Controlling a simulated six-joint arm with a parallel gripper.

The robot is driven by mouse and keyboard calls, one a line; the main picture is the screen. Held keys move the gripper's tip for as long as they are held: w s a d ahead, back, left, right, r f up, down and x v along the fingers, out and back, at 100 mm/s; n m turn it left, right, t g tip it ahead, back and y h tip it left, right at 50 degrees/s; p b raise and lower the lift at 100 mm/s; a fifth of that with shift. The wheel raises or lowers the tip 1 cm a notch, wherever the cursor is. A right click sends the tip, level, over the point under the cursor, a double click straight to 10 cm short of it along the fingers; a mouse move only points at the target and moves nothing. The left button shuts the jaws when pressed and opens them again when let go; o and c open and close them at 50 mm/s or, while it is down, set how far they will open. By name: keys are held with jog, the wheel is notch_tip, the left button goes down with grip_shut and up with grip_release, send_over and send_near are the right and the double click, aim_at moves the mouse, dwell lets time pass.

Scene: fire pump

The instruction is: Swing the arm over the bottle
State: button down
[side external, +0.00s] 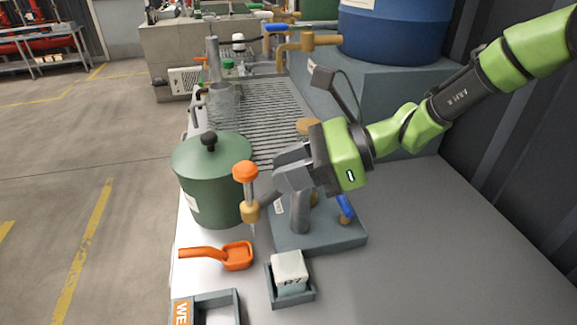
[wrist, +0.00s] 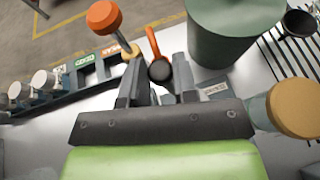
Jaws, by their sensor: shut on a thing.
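My gripper (side external: 277,182) is shut on a grey swing arm that carries a brass end (side external: 250,211) and an orange knob (side external: 245,171). The wrist view shows my gripper (wrist: 158,78) with its fingers either side of a dark round part; the orange knob (wrist: 103,16) is to their left. The swing arm stands by a grey post (side external: 300,212) on a blue-grey base (side external: 322,240). A white-topped container (side external: 289,265), possibly the bottle, sits in a small tray in front of the base. The brass end is apart from it, up and left.
A green lidded pot (side external: 212,180) stands close left of the swing arm. An orange scoop (side external: 237,256) lies in front of the pot. A labelled tray (side external: 222,298) is at the front edge. A slatted grate (side external: 265,115) lies behind. The bench at right is clear.

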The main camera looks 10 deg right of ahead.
jog(key=shift+s+d+n+g+h, duration=0.15)
jog(key=shift+d+n+g, duration=0.15)
jog(key=shift+n+g, duration=0.95)
jog(key=shift+s+d+n+g+h, duration=0.1)
jog(key=shift+d+n+g, duration=0.2)
jog(key=shift+n+g, duration=0.9)
jog(key=shift+s+d+n+g+h, duration=0.15)
jog(key=shift+d+n+g, duration=0.15)
jog(key=shift+n+g, duration=0.9)
jog(key=shift+g, duration=0.45)
jog(key=c, duration=1)
grip_release()
jog(key=shift+o, duration=0.2)
jog(key=v, duration=1)
jog(key=shift+s, duration=0.1)
